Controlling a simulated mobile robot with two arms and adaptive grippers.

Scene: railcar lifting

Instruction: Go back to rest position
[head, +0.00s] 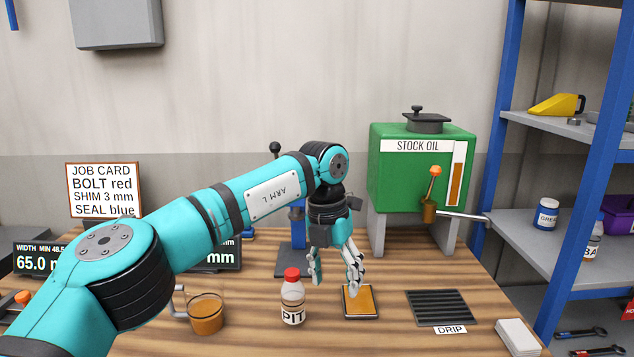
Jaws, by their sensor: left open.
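My left arm reaches in from the left across the wooden bench. Its gripper (334,278) points down with its fingers apart, open and empty. It hangs just behind a small dark-edged tray with an amber surface (361,303) and right of a red-capped bottle (292,298) marked PIT. I cannot tell its exact height above the bench. My right gripper does not show.
A glass mug (206,313) of brown liquid stands left of the bottle. A drip grate (440,308) lies right. A green STOCK OIL tank (415,175) with a tap stands behind. Blue-framed shelves (548,215) rise at right. A job card (104,190) stands left.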

